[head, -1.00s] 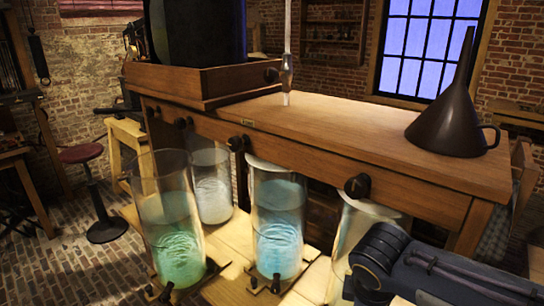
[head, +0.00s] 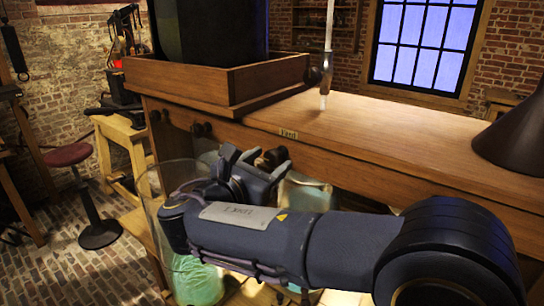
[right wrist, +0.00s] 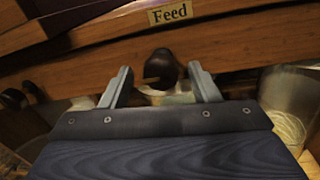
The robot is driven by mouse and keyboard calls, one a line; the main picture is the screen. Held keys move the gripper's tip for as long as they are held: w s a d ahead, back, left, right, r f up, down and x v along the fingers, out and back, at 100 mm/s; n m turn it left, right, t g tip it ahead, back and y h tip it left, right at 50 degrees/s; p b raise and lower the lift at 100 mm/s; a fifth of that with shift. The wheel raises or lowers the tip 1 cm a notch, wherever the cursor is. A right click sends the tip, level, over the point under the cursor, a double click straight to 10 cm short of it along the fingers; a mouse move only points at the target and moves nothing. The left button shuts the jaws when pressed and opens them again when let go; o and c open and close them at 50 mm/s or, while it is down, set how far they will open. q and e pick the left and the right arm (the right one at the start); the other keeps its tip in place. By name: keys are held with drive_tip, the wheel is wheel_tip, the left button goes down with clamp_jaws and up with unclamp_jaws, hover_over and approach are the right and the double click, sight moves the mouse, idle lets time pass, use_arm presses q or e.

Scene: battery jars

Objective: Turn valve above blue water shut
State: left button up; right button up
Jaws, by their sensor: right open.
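The dark round valve knob (head: 270,159) is on the front of the wooden bench, below the "Feed" label; in the right wrist view it (right wrist: 160,67) sits ahead, between the fingers. My right gripper (head: 252,160) is open around or just short of the knob; contact cannot be told. In the right wrist view its fingertips (right wrist: 160,80) stand apart, one on each side. The blue-water jar (head: 306,193) is below and right of the knob, mostly hidden behind my right arm. My left gripper is out of view.
The green-water jar (head: 162,192) stands left, close to and partly behind my right arm. Other dark knobs (head: 201,130) are along the bench front (head: 360,155). A glass tube (head: 327,50) rises above the bench, and a dark funnel (head: 512,135) stands at right.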

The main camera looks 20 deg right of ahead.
drive_tip(key=shift+x, duration=0.9)
drive_tip(key=c, duration=1)
